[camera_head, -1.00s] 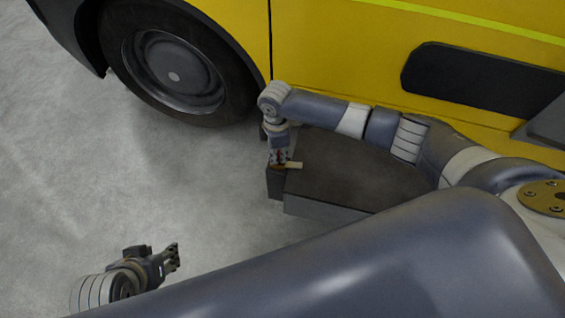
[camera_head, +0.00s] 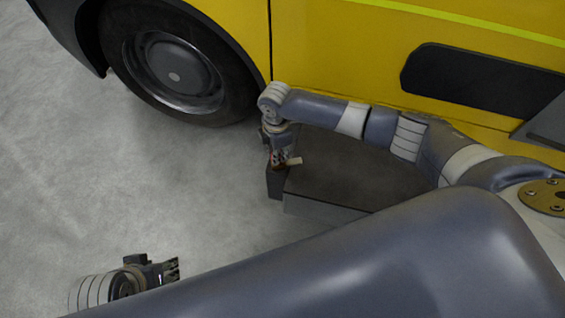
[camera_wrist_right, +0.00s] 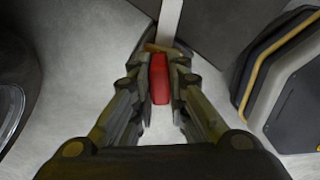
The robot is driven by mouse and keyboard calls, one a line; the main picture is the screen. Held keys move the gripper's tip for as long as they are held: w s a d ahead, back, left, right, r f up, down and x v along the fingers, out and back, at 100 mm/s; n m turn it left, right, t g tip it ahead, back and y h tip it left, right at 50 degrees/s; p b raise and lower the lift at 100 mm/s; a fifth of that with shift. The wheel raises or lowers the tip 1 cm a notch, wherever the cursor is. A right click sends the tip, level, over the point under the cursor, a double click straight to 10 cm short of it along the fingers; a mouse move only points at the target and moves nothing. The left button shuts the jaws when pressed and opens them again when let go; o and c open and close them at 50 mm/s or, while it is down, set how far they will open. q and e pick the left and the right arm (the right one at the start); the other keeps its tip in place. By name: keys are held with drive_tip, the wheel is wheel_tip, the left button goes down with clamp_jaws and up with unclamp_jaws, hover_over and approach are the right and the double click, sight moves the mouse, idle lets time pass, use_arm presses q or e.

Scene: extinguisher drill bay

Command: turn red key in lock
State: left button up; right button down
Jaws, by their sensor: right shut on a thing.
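In the right wrist view the red key (camera_wrist_right: 159,78) stands between the two fingers of my right gripper (camera_wrist_right: 160,85), which is shut on it. A brass-coloured part (camera_wrist_right: 158,47), perhaps of the lock, shows just beyond the key. In the head view my right gripper (camera_head: 281,163) points down at the left end of a dark block, and its fingers hide most of the key and lock. My left gripper (camera_head: 172,269) is low at the left, away from the block and apparently empty; its finger gap is unclear.
The dark block (camera_head: 350,175) stands beside a yellow vehicle (camera_head: 335,50) with a black wheel (camera_head: 175,75). The grey floor (camera_head: 180,190) at the left is clear.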

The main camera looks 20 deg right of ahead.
drive_tip(key=shift+n, duration=1.5)
drive_tip(key=shift+n+p, duration=0.3)
drive_tip(key=shift+n, duration=1.6)
drive_tip(key=n, duration=0.6)
drive_tip(key=c, duration=1.5)
unclamp_jaws()
